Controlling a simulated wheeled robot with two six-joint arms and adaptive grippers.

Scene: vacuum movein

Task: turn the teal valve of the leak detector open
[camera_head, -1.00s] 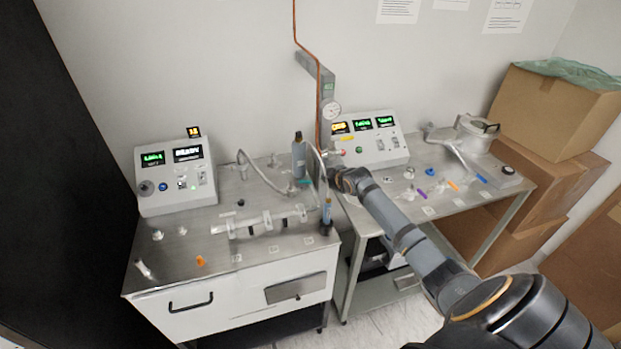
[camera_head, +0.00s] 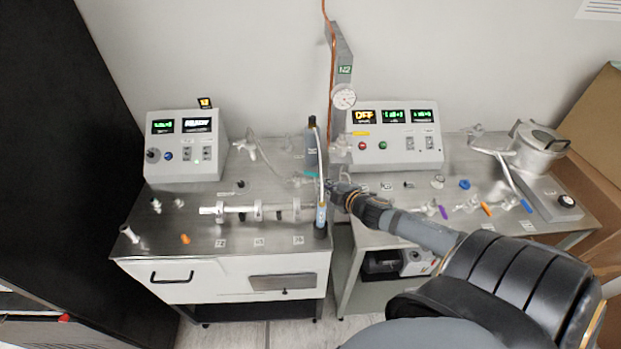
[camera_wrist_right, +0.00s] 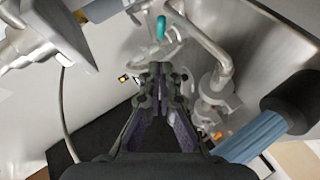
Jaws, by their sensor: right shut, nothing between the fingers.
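My right gripper (camera_head: 331,187) reaches in from the right over the gap between the benches, just right of the valve. In the right wrist view my right gripper (camera_wrist_right: 163,70) is shut with nothing between its fingers, apart from the handle. My left gripper is not in view.
The horizontal tube assembly (camera_head: 258,211) lies in front of the valve. A display box (camera_head: 185,147) stands on the left bench, another (camera_head: 395,138) on the right.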

